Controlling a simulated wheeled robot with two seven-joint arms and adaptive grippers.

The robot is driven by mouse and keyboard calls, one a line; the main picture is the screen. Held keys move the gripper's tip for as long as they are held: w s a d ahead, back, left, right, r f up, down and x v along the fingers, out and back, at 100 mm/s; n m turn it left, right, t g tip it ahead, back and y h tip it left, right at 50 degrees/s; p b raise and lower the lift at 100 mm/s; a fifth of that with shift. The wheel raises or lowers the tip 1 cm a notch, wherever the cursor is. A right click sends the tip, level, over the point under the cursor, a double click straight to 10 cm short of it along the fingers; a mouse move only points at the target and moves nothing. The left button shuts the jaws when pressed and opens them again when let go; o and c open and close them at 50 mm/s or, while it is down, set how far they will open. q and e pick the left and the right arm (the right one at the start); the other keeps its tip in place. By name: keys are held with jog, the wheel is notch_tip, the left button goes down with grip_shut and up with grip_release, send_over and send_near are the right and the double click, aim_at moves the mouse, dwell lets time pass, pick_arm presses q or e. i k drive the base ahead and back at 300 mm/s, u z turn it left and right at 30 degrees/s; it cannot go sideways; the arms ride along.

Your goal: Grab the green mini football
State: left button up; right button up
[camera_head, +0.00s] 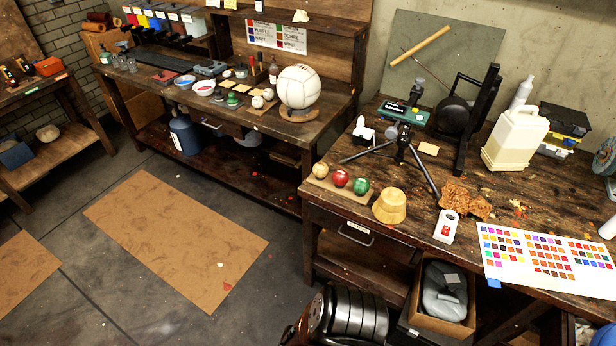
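The green mini football (361,186) sits on a small flat tan board (327,184) near the front left edge of the right-hand workbench (470,182). It is the rightmost of three small balls in a row. A red ball (340,178) is just left of it and a tan ball (320,170) is at the far left of the row. No gripper is seen in the head view, so I cannot see either one's fingers.
A black tripod (403,150) stands behind the balls. A large white ball (298,88) rests on the other bench.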

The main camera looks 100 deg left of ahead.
aim_at(361, 186)
jog(key=u, duration=3.1)
